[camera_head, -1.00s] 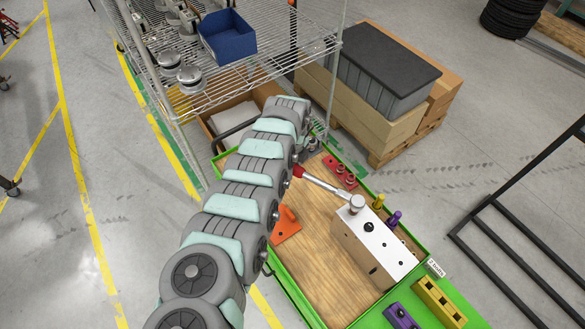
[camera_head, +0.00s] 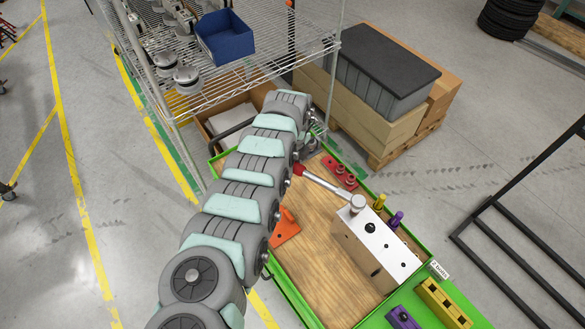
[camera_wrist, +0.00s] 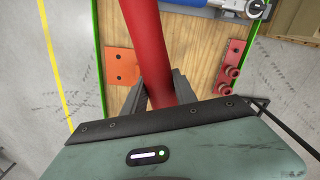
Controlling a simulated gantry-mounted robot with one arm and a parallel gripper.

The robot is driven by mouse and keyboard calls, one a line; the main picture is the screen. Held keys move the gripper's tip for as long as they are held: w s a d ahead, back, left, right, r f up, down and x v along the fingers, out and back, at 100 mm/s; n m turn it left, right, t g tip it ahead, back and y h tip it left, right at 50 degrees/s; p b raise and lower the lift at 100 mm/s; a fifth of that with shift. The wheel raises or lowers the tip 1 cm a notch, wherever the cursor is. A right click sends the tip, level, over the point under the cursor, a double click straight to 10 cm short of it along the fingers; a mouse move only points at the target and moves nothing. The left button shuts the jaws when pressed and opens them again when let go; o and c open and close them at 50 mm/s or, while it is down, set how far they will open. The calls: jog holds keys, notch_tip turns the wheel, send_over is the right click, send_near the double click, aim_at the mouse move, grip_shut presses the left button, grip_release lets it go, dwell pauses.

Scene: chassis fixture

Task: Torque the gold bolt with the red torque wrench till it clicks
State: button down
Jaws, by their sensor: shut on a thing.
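The red torque wrench (camera_head: 326,184) has a red handle and a silver shaft. Its round silver head (camera_head: 358,203) sits at the top corner of the white block (camera_head: 378,243). In the wrist view the red handle (camera_wrist: 157,40) passes between the fingers of my gripper (camera_wrist: 160,92), which is shut on it. In the head view my arm hides most of the handle and my gripper. No gold bolt shows under the wrench head, which covers that spot. A gold-yellow peg (camera_head: 380,202) stands behind the block, beside a purple peg (camera_head: 396,219).
The green-edged tray (camera_head: 290,295) has a wooden floor. An orange bracket (camera_head: 285,232) lies left of the block and a red holder (camera_head: 340,172) lies behind the wrench. A wire shelf (camera_head: 240,72) stands close behind my arm. Yellow (camera_head: 443,303) and purple (camera_head: 403,318) pieces lie in front.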

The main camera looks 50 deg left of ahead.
jog(key=shift+w+a+m+b, duration=0.25)
jog(key=shift+w+b, duration=0.45)
jog(key=shift+b, duration=1.5)
jog(key=shift+r+p, duration=1.05)
jog(key=shift+r, duration=0.1)
jog(key=shift+d+r+p, duration=0.1)
jog(key=shift+r+p, duration=1.9)
jog(key=shift+r, duration=0.4)
